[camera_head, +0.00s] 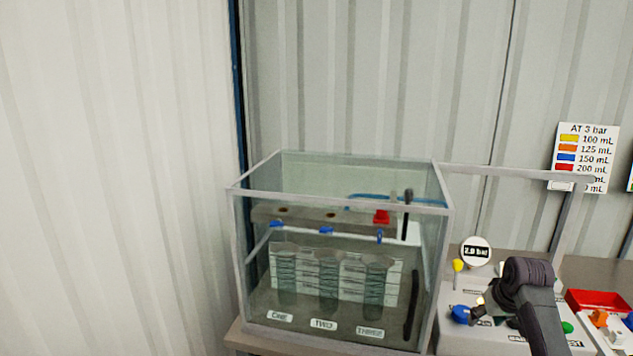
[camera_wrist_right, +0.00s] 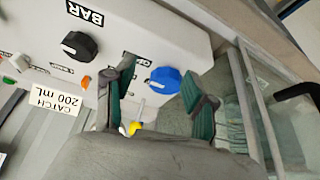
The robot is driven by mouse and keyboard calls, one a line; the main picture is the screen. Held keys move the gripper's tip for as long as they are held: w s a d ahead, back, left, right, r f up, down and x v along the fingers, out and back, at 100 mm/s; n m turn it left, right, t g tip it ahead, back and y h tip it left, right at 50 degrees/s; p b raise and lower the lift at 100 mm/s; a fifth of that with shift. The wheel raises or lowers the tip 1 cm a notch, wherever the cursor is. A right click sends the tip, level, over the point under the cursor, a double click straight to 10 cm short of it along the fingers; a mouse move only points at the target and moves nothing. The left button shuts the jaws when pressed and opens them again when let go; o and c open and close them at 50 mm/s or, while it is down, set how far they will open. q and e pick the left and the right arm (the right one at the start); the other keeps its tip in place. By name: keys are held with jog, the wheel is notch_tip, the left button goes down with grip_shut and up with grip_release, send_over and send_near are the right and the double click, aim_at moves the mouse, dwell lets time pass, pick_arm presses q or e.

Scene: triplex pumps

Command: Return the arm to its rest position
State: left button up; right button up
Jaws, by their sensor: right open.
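My right gripper (camera_wrist_right: 160,100) is open in the right wrist view, with its two green-padded fingers apart and nothing held between them. Beyond and between the fingers is a blue knob (camera_wrist_right: 165,80) on a white panel (camera_wrist_right: 160,35); I cannot tell whether a finger touches it. In the head view my right arm (camera_head: 530,295) is at the lower right, over the panel, with the blue knob (camera_head: 461,314) at its left. My left gripper does not show in either view.
A glass tank (camera_head: 340,195) with tubes labelled ONE, TWO and THREE stands left of my right arm. A round gauge (camera_head: 476,251) reads about 2.9 bar. A red tray (camera_head: 598,300) lies at the right.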

jog(key=s+a+f+n, duration=0.1)
jog(key=s+a+f, duration=0.4)
jog(key=s+f, duration=0.3)
jog(key=s+a+f+n, duration=0.1)
jog(key=s+a+f, duration=0.45)
jog(key=s, duration=0.45)
jog(key=s+a+r, duration=0.1)
jog(key=s+a, duration=0.2)
jog(key=s, duration=0.5)
jog(key=s+a+r+g, duration=0.1)
jog(key=s+a, duration=0.2)
jog(key=s, duration=0.5)
jog(key=s+a+r, duration=0.1)
jog(key=s+a, duration=0.2)
jog(key=s, duration=0.5)
notch_tip(320, 180, down, 27)
jog(key=s+g, duration=0.1)
jog(key=g, duration=0.1)
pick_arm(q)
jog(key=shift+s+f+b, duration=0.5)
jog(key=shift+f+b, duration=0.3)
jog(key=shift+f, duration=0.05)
pick_arm(e)
jog(key=s+d+f+n, duration=0.1)
jog(key=s+d+f, duration=0.2)
jog(key=s+f, duration=1.3)
jog(key=shift+s+f+g, duration=0.4)
jog(key=shift+f, duration=0.15)
